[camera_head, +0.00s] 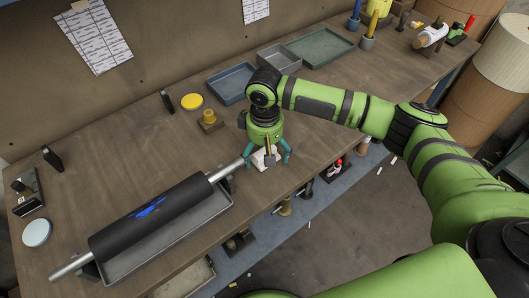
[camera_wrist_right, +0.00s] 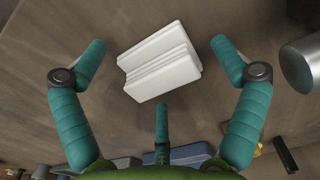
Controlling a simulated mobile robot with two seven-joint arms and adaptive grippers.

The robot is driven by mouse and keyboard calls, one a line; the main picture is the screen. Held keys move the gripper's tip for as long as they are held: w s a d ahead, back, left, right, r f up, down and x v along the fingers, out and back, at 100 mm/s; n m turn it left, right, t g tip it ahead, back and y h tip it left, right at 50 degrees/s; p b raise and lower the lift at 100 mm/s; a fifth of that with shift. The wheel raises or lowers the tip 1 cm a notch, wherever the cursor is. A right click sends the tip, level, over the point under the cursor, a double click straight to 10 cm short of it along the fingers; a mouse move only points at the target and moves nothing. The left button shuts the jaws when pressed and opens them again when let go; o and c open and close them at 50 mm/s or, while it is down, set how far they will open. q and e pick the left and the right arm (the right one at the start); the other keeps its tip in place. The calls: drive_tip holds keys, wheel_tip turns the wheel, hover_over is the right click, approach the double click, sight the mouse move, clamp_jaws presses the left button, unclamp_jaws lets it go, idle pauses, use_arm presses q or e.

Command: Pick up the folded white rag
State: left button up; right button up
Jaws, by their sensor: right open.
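The folded white rag (camera_wrist_right: 160,62) lies on the brown wooden bench, centred between the open fingers of my right gripper (camera_wrist_right: 162,60) in the right wrist view. None of the fingers visibly touches it. In the head view my right gripper (camera_head: 266,158) points down over the bench near its front edge, and the rag (camera_head: 262,159) shows partly behind the fingers. My left gripper is not in view.
A black roller (camera_head: 150,217) with metal shaft ends rests on a grey tray (camera_head: 165,240) just left of the gripper; its shaft end is close. Blue tray (camera_head: 230,84), yellow lid (camera_head: 192,101) and a brass-coloured knob (camera_head: 209,118) stand behind. The bench's front edge is near.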

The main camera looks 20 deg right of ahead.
drive_tip(key=c, duration=1.2)
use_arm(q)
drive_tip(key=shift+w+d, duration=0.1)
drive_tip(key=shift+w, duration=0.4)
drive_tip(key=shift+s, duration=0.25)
use_arm(e)
drive_tip(key=shift+r, duration=0.4)
drive_tip(key=r, duration=0.1)
drive_tip(key=r+b, duration=0.1)
drive_tip(key=r, duration=0.1)
drive_tip(key=shift+s+d+r, duration=0.2)
drive_tip(key=shift+d+r, duration=0.1)
drive_tip(key=shift+d, duration=0.1)
use_arm(q)
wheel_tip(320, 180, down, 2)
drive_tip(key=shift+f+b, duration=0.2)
drive_tip(key=shift+b, duration=0.5)
use_arm(e)
drive_tip(key=s+d+r, duration=0.6)
drive_tip(key=d, duration=0.3)
drive_tip(key=shift+r, duration=0.3)
drive_tip(key=shift+a, duration=0.1)
